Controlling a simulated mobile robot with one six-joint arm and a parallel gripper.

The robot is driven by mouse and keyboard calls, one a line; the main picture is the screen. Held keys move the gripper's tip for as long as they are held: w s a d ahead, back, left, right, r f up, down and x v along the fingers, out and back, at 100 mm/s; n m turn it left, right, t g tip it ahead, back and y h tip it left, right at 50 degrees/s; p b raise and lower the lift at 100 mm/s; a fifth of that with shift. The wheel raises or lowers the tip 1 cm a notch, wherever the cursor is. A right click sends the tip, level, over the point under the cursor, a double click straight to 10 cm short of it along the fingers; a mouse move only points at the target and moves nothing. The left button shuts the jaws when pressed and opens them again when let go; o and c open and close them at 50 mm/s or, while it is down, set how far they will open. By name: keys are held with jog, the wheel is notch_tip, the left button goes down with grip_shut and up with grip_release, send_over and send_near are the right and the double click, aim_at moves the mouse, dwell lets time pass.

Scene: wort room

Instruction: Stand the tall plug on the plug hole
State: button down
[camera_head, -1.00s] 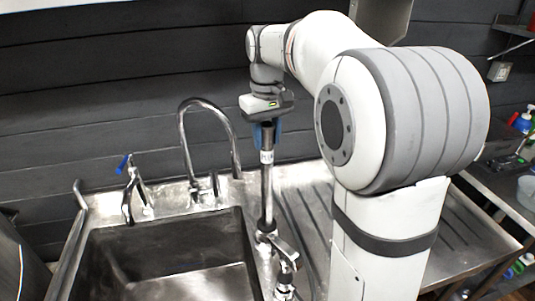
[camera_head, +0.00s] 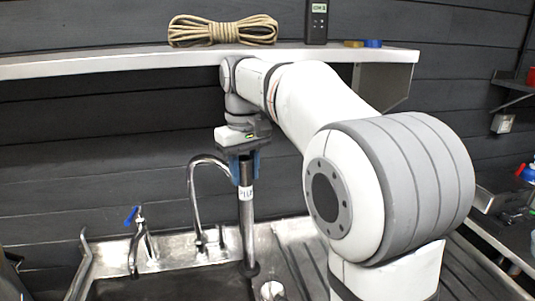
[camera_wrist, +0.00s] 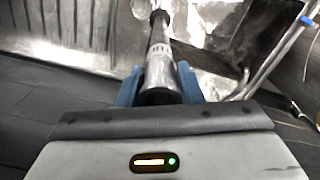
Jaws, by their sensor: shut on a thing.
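The tall plug (camera_head: 247,215) is a shiny metal tube with a white label near its top and a dark collar at its lower end. My gripper (camera_head: 246,170) has its blue fingers closed on the plug's upper end. The plug hangs nearly upright, its lower end in front of the sink's right rim in the head view. In the wrist view, the plug (camera_wrist: 160,62) runs away from between the fingers (camera_wrist: 158,88), its far end over blurred metal. The sink (camera_head: 150,290) is mostly cut off at the bottom of the head view. I cannot see the plug hole.
A curved tap (camera_head: 192,195) stands close left of the plug, with a blue-handled tap (camera_head: 137,235) further left. A shelf (camera_head: 130,62) above my gripper carries a rope coil (camera_head: 222,30) and a dark meter (camera_head: 316,22). A ribbed drainer (camera_head: 300,250) lies right.

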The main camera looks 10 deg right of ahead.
jog(key=s+a+f+n+p, duration=0.2)
jog(key=s+a+f+p, duration=0.3)
jog(key=a, duration=0.4)
jog(key=s+a+f+n+p, duration=0.2)
jog(key=s+a+f+n, duration=0.15)
jog(key=s+a, duration=0.45)
notch_tip(320, 180, down, 44)
jog(key=w+a+b, duration=0.1)
jog(key=w+b, duration=0.1)
jog(key=b, duration=2.1)
jog(key=shift+a+r+m, duration=0.15)
jog(key=shift+a+m, duration=0.25)
jog(key=shift+m, duration=0.05)
jog(key=shift+f, duration=0.25)
dwell(0.4)
jog(key=c, duration=0.9)
grip_release()
jog(key=shift+s+d+b, duration=0.1)
jog(key=shift+b, duration=0.2)
